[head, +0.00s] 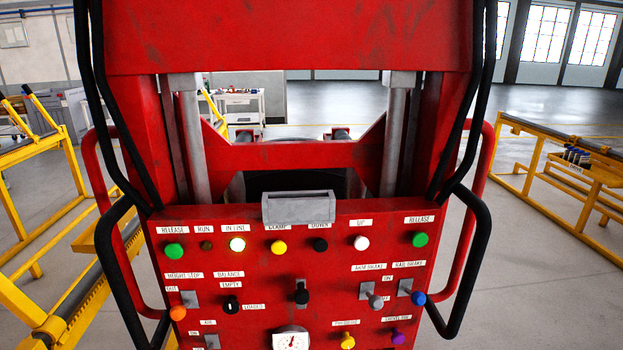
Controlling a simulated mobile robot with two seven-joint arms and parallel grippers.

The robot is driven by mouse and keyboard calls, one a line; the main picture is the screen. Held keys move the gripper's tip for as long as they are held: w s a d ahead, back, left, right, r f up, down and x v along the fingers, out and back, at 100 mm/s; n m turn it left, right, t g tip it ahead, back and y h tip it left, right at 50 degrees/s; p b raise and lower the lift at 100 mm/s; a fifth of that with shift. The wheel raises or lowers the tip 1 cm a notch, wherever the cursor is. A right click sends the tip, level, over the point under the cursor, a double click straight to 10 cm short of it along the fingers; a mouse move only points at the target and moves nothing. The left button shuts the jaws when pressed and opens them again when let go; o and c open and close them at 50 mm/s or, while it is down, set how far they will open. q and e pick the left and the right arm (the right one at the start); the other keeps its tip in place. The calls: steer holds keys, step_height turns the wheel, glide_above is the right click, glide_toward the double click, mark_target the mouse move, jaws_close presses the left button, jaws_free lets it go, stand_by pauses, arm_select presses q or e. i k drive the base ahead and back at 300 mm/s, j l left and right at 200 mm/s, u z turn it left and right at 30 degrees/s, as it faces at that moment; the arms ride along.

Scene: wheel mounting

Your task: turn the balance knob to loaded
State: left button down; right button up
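The balance knob (231,305) is a small black knob on the lower left of the red control panel (330,265). A BALANCE label (229,274) and an EMPTY label (231,285) are above it, and a LOADED label (253,307) is on its right. A pale mark on the knob seems to point up toward EMPTY, but it is too small to be sure. Neither of my grippers is in view, and nothing covers the knob.
Close to the knob are an orange knob (178,313), a black lever (302,297) and a round gauge (291,341). A row of coloured buttons runs above. Black bars (122,270) and red side handles flank the panel. Yellow rails (560,190) stand on both sides.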

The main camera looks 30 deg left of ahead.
mark_target(231, 306)
steer(key=u, duration=1.4)
